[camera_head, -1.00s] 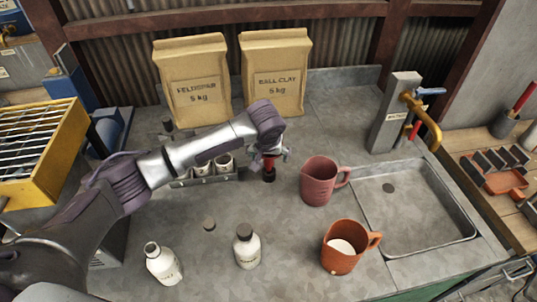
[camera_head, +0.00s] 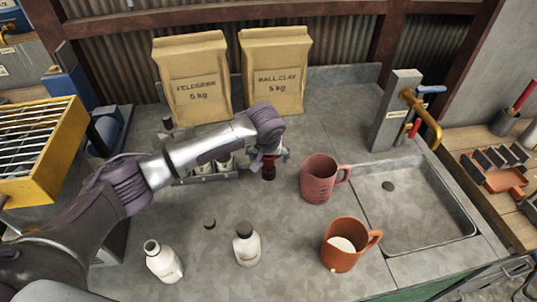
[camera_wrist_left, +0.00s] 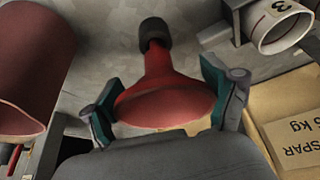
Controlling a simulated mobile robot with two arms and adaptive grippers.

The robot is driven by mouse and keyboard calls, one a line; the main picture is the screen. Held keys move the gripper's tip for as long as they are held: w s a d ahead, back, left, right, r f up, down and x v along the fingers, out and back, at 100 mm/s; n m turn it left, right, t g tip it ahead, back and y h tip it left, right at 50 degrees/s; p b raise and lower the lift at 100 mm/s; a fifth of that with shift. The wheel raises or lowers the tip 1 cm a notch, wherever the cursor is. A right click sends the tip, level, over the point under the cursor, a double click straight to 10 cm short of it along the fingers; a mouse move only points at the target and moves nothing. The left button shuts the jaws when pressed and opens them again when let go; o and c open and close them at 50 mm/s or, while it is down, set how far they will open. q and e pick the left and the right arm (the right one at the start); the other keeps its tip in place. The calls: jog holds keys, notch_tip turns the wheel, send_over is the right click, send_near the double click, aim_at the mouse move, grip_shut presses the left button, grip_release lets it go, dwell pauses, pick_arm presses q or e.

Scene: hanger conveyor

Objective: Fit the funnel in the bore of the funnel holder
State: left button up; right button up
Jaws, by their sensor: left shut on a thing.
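The red funnel (camera_head: 268,163) is in my left gripper (camera_head: 270,155), above the middle of the worktop. In the left wrist view the funnel (camera_wrist_left: 163,75) sits with its wide mouth between the two fingers of the left gripper (camera_wrist_left: 165,104), one on each side. Its spout points away from the gripper. A dark cylindrical piece (camera_wrist_left: 155,33) is at the spout's end; I cannot tell whether it is part of the funnel or a separate thing. My right gripper is not in view.
A dark red jug (camera_head: 318,182) stands close on the right. An orange mug (camera_head: 340,258) and two white bottles (camera_head: 163,262) (camera_head: 247,249) stand nearer. A sink (camera_head: 420,215) lies at right.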

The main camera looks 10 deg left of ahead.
pick_arm(q)
jog(key=shift+f, duration=1.05)
dwell(0.9)
jog(key=o, duration=0.8)
jog(key=v, duration=1.2)
